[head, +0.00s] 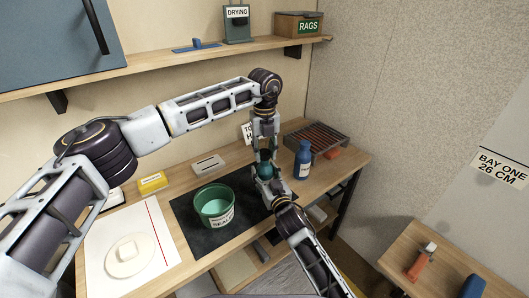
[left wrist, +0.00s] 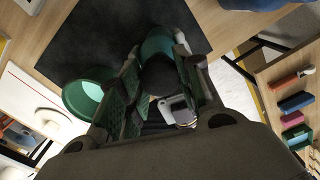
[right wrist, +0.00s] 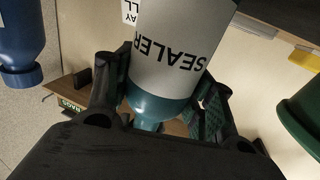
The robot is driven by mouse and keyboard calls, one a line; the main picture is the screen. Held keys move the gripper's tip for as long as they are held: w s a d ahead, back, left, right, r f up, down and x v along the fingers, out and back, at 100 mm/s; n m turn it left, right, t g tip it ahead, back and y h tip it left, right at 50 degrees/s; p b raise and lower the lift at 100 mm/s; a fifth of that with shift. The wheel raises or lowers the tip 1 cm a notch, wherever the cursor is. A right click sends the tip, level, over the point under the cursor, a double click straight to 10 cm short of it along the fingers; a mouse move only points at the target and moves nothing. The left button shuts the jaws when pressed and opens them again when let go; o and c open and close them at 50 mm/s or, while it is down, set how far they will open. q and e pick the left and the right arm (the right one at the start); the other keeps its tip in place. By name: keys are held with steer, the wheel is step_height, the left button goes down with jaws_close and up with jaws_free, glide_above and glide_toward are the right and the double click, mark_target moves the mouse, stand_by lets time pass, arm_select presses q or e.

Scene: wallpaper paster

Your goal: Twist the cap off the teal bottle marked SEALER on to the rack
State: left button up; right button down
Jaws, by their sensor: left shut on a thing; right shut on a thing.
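The teal bottle (head: 265,172) stands about upright at the right end of the dark mat, partly hidden by both grippers. Its white SEALER label (right wrist: 178,45) and teal shoulder show in the right wrist view. My right gripper (head: 268,182) is shut on the bottle's body from the front. My left gripper (head: 264,150) comes down from above and is shut at the bottle's top; a dark round cap (left wrist: 160,78) shows between its fingers. I cannot tell whether the cap has turned. The slatted rack (head: 318,138) is at the table's back right.
A blue bottle (head: 303,160) stands right of the grippers, in front of the rack. A green tub (head: 214,207) is on the dark mat (head: 195,237) to the left. A white sign (head: 247,133) is behind my left gripper. A shelf (head: 150,66) runs above.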

mark_target(264, 152)
arm_select(q)
steer(key=shift+r, duration=0.15)
stand_by(0.3)
steer(key=shift+r, duration=1.95)
arm_select(e)
steer(key=shift+c, duration=2.4)
jaws_free()
steer(key=shift+s, duration=0.1)
steer(key=v, duration=1.1)
steer(key=shift+s+d, duration=0.15)
steer(key=shift+s, duration=0.2)
